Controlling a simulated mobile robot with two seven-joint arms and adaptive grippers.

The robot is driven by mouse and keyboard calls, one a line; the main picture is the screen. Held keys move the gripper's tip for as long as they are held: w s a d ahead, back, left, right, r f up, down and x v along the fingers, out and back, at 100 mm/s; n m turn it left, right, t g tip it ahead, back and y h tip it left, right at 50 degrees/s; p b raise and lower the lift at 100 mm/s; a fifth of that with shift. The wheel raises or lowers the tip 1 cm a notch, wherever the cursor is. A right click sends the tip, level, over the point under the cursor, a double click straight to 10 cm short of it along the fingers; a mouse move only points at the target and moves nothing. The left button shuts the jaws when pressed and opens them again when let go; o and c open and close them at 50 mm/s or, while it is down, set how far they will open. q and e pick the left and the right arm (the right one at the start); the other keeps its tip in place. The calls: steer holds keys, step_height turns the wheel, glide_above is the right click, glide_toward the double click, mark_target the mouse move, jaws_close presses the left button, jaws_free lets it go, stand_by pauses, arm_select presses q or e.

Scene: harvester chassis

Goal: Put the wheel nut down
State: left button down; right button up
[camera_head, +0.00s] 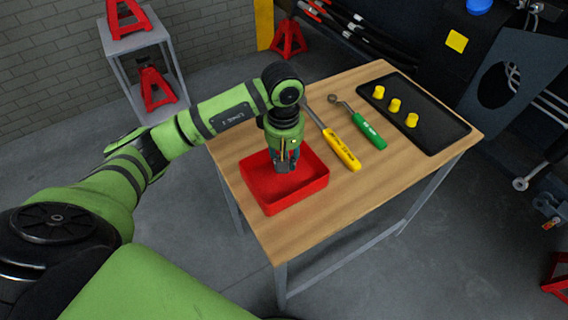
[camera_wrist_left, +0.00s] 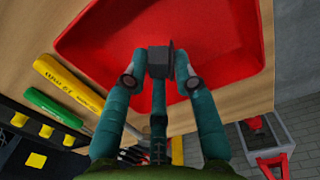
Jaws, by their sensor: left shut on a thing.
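My left gripper (camera_head: 283,164) points down over the red tray (camera_head: 298,199) on the wooden table. In the left wrist view my left gripper (camera_wrist_left: 157,78) is shut on a dark grey wheel nut (camera_wrist_left: 159,61), held between its fingertips. The red tray (camera_wrist_left: 228,72) lies behind the nut in that view, and no other item shows inside it. In the head view the nut (camera_head: 282,168) is small, at the fingertips, within the tray's outline. I cannot tell whether it touches the tray floor. My right gripper is not in view.
On the wooden table (camera_head: 262,235), a yellow-handled tool (camera_head: 341,150) and a green-handled tool (camera_head: 369,131) lie right of the tray. A black tray (camera_head: 440,128) with yellow caps (camera_head: 394,105) is at the far right. The table's front part is clear.

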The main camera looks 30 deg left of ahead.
arm_select(q)
step_height(320, 180, down, 4)
steer(key=shift+s+r+p, duration=0.1)
steer(key=shift+r+p, duration=0.05)
steer(key=shift+p, duration=0.4)
steer(key=shift+a+f, duration=0.1)
steer(key=shift+f, duration=0.3)
steer(key=c, duration=1)
jaws_free()
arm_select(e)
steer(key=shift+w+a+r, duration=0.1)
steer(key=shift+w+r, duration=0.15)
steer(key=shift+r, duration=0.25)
